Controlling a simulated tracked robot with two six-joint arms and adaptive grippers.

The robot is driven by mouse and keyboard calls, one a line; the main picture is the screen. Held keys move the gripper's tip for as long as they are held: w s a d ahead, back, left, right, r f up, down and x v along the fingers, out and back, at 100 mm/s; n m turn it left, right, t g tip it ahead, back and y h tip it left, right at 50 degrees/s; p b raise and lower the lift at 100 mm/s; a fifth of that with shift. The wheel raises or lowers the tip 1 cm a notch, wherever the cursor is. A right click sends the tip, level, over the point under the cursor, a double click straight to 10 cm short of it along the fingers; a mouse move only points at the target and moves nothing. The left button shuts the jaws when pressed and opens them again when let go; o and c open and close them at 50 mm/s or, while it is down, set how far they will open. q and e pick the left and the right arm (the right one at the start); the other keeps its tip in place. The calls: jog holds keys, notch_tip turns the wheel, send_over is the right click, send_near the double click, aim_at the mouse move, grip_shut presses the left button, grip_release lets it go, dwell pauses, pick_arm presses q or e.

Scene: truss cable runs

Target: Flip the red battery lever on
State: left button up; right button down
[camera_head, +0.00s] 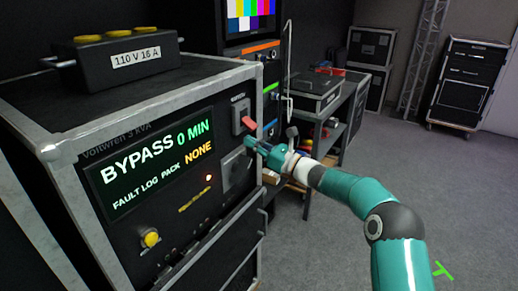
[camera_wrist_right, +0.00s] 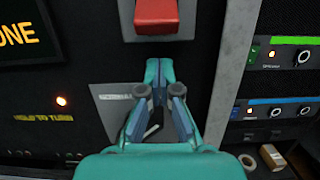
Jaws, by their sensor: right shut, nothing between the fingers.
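The red battery lever (camera_head: 249,123) sits on the right part of the black front panel of a metal-edged case. In the right wrist view the red lever (camera_wrist_right: 156,14) is at the top centre on a grey plate (camera_wrist_right: 126,22). My right gripper (camera_head: 250,143) is just below the lever. In the right wrist view its closed fingertips (camera_wrist_right: 157,66) point up at the lever's lower edge, with a small gap seen between them. Nothing is held. My left gripper is not in view.
The panel's display (camera_head: 157,158) reads BYPASS 0 MIN, PACK NONE. A grey plate (camera_wrist_right: 112,101) lies behind my fingers. A yellow knob (camera_head: 150,238) is lower left. A rack with lit units (camera_wrist_right: 284,55) stands right of the case. Open floor (camera_head: 335,225) lies to the right.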

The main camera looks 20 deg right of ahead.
aim_at(250, 124)
jog(key=shift+s+d+r, duration=0.3)
jog(key=shift+s+r, duration=0.05)
jog(key=shift+r, duration=0.3)
jog(key=shift+s+d+r, duration=0.3)
jog(key=shift+r, duration=0.35)
